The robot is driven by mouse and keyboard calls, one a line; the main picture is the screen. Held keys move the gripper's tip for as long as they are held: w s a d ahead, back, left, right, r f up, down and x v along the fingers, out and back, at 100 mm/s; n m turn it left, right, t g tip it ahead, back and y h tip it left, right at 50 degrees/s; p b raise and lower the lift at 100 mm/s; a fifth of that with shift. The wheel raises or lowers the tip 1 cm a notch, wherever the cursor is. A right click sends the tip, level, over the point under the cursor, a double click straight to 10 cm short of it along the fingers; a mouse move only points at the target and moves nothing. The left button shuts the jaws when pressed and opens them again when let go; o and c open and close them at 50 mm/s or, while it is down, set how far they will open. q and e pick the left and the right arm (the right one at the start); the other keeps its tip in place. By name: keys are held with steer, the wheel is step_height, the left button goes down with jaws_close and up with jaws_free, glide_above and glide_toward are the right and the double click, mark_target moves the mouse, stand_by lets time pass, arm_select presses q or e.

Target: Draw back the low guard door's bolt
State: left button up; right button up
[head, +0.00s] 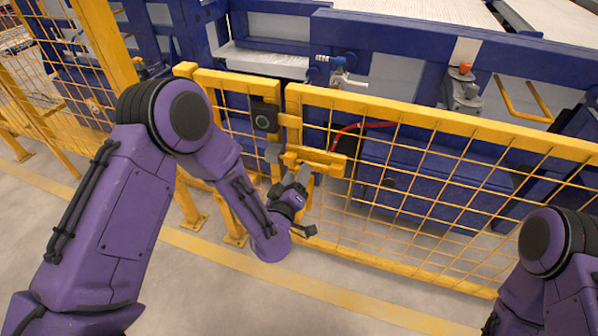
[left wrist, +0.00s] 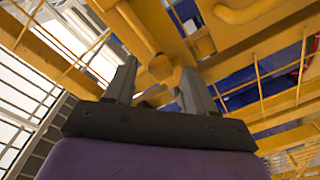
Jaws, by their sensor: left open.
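The low guard door (head: 430,117) is a yellow frame with wire mesh. The yellow bolt (head: 325,157) lies across its left edge, beside the post. My left gripper (head: 297,175) is just in front of the bolt, its fingers pointing up toward it. In the left wrist view, the two grey fingers of my left gripper (left wrist: 160,85) stand apart. A yellow knob-like end of the bolt (left wrist: 160,68) shows in the gap between them; I cannot tell whether they touch it. The fingers partly hide the bolt in the head view. My right gripper is out of view.
A black box (head: 264,117) sits on the fence left of the door. Blue machinery (head: 430,180) and a red hose (head: 345,132) are behind the mesh. The grey floor (head: 270,308) in front is clear, with a yellow line.

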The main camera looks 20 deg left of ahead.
mark_target(324, 169)
arm_select(q)
steer(key=shift+w, duration=1.25)
steer(key=shift+s, duration=0.1)
jaws_close()
steer(key=d, duration=0.6)
steer(key=shift+s, duration=0.1)
steer(key=shift+c, duration=0.6)
jaws_free()
steer(key=shift+d, duration=0.1)
steer(key=shift+o, duration=0.6)
steer(key=shift+d, duration=0.1)
steer(key=s, duration=1)
steer(key=shift+s, duration=0.2)
